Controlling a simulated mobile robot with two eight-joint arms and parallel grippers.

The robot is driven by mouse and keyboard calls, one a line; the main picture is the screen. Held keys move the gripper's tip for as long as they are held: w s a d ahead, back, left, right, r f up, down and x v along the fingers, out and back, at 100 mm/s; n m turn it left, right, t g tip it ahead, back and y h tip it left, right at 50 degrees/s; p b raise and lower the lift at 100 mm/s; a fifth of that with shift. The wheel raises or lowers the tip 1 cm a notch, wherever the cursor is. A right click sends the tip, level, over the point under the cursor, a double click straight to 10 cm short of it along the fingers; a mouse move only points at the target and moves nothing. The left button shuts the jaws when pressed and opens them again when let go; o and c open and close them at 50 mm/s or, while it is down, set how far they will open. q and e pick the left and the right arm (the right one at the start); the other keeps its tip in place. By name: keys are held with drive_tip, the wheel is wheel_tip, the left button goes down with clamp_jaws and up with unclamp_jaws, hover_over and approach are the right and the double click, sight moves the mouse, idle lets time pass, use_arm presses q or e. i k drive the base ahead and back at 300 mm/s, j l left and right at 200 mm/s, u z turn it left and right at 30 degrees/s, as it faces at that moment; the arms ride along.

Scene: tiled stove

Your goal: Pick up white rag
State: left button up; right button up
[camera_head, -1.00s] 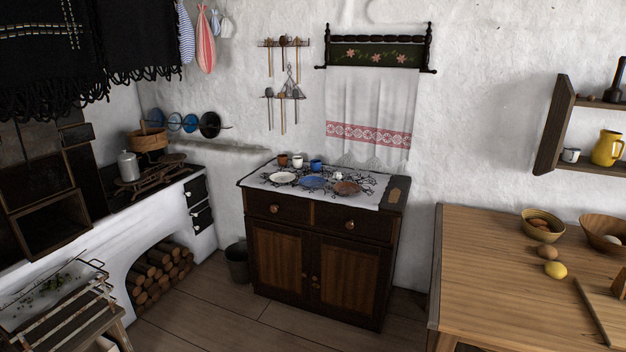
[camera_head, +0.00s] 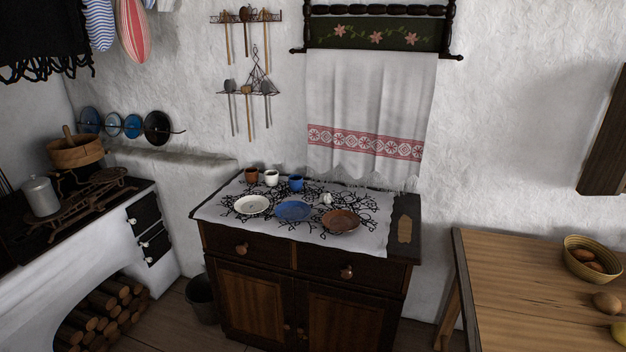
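A white cloth with a red patterned band and a fringed lower edge (camera_head: 362,100) hangs on the wall from a dark wooden rack (camera_head: 378,32). Another white cloth with black embroidery (camera_head: 375,236) lies flat over the top of the dark wooden cabinet (camera_head: 408,262). A small white item (camera_head: 327,198) sits on that cloth behind the plates; it is too small to tell what it is. Neither of my grippers is in view.
White (camera_head: 252,204), blue (camera_head: 293,210) and brown (camera_head: 341,220) plates and three cups stand on the cabinet. A wooden table (camera_head: 530,290) with a bowl of eggs (camera_head: 592,258) is at right. The stove (camera_head: 110,215) and a bucket (camera_head: 201,298) are at left.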

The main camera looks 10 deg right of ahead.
sight(326, 198)
drive_tip(key=i+u, duration=0.1)
drive_tip(key=i, duration=0.7)
drive_tip(key=i+l+u, duration=0.15)
drive_tip(key=i, duration=0.6)
